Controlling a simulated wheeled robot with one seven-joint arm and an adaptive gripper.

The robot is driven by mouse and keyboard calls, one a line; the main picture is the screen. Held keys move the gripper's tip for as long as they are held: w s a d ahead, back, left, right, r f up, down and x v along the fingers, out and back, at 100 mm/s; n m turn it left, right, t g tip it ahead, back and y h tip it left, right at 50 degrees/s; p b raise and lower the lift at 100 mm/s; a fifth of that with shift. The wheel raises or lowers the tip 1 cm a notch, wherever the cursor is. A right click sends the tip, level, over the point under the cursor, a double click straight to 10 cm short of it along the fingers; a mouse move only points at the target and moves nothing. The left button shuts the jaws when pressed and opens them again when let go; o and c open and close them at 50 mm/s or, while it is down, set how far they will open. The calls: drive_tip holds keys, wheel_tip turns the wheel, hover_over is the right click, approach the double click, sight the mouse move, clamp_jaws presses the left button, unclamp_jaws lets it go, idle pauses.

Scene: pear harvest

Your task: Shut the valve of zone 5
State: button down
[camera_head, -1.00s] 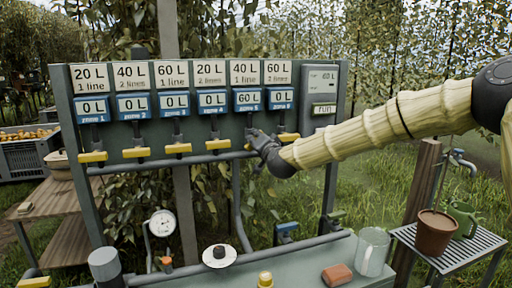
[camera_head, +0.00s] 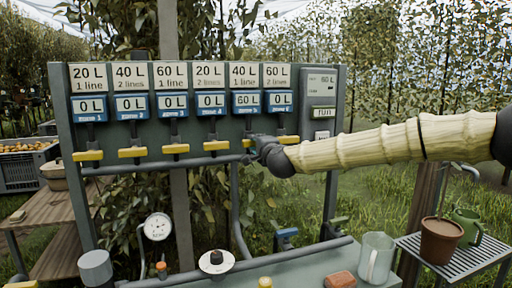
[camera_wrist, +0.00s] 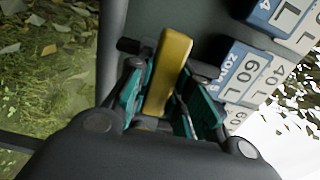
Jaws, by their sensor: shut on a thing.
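The handle lies roughly along the grey pipe, a little tilted. The zone 5 display (camera_wrist: 242,70) also shows there.
The zone 4 handle (camera_head: 216,145) and zone 6 handle (camera_head: 288,138) are close on either side, both crosswise. The other displays read 0 L. A grey pipe (camera_head: 150,166) runs beneath the handles.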

drive_tip(key=shift+d, duration=0.1)
idle(0.4)
drive_tip(key=c, duration=1.3)
unclamp_jaws()
drive_tip(key=shift+s, duration=0.1)
drive_tip(key=v, duration=1.1)
drive_tip(key=shift+s+d, duration=0.15)
drive_tip(key=shift+s, duration=0.2)
